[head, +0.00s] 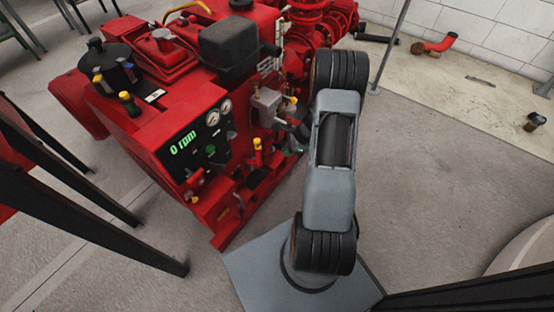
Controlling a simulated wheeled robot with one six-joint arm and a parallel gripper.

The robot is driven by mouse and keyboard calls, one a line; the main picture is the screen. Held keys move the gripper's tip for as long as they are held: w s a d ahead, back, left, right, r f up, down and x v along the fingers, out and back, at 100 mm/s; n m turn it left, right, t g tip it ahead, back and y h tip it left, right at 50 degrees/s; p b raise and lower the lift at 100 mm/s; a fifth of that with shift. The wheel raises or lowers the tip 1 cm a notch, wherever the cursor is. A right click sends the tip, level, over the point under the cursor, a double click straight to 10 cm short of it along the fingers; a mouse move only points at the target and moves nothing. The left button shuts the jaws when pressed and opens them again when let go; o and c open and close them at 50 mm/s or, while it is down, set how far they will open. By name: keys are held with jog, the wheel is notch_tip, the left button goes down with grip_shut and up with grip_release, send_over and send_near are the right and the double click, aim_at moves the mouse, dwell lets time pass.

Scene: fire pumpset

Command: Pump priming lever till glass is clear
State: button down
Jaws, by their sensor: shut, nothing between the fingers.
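The red pumpset (185,115) stands left of my arm, with a grey fitting (268,104) on its near right side. Several small yellow-topped parts are around this fitting, one of them an upright yellow-capped part (257,152) below it. I cannot tell which part is the priming lever. A small greenish spot shows beside my arm, but I cannot make out the sight glass or its state. My arm rises in front of the pumpset's right side and hides part of it.
The pumpset's front panel (205,135) reads 0 rpm and has two round gauges. Dark legs (85,215) stand at left. A thin grey post (390,48) rises behind my arm. A red pipe piece (440,43) lies by the white wall.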

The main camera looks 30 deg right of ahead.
aim_at(266, 171)
jog(key=b+x, duration=0.1)
jog(key=x, duration=0.3)
jog(key=b+x, duration=0.2)
jog(key=x, duration=0.2)
jog(key=b+x, duration=0.2)
jog(key=x, duration=0.2)
jog(key=shift+w+a, duration=0.2)
jog(key=shift+a, duration=0.25)
jog(key=shift+w+a+f+b, duration=0.2)
jog(key=shift+a+b, duration=0.15)
jog(key=shift+b, duration=0.05)
